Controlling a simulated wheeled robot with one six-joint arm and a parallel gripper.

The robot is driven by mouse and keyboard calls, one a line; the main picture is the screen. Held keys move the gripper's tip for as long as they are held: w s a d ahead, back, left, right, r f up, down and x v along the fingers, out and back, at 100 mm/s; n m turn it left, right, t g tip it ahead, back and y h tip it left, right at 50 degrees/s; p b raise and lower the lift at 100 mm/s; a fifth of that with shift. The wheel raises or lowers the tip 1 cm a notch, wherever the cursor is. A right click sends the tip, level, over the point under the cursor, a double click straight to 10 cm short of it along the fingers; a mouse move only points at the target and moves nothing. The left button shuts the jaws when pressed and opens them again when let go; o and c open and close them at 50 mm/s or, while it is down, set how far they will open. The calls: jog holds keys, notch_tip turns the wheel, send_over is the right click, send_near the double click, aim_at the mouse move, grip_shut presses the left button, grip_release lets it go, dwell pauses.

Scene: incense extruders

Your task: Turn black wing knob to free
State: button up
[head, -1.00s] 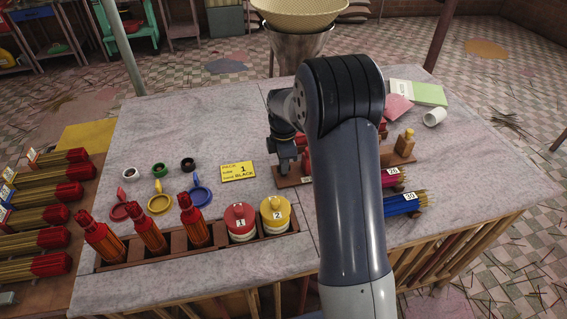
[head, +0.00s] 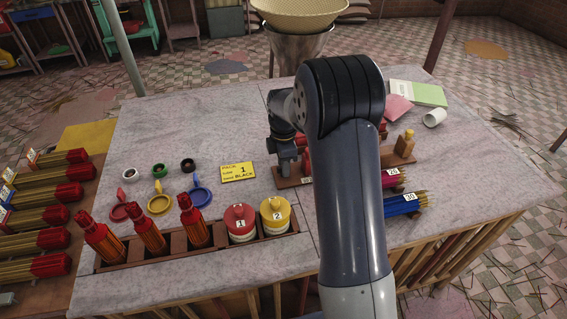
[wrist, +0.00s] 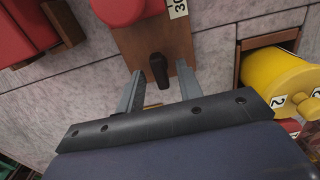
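The black wing knob (wrist: 158,70) sits on a brown wooden board (wrist: 185,42) in the wrist view, below a red round part (wrist: 118,8) and a white tag reading 30. The fingers of my gripper (wrist: 160,72) are open, one to each side of the knob, with visible gaps; I cannot tell whether the tips are level with it in depth. In the head view my gripper (head: 286,168) is at the left end of the wooden board (head: 291,183), and my arm hides the middle of that board. The knob cannot be made out there.
A yellow card (head: 239,172) reading 1 and BLACK lies left of the board. A wooden rack (head: 112,265) in front holds red extruders and numbered red and yellow pots. Loose rings and coloured caps lie behind it. Incense bundles (head: 405,204) lie to the right.

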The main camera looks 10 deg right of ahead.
notch_tip(320, 180, up, 11)
jog(key=shift+b, duration=0.35)
jog(key=shift+f, duration=0.15)
notch_tip(320, 180, down, 11)
jog(key=shift+r+p, duration=0.1)
jog(key=shift+p, duration=0.3)
dwell(0.5)
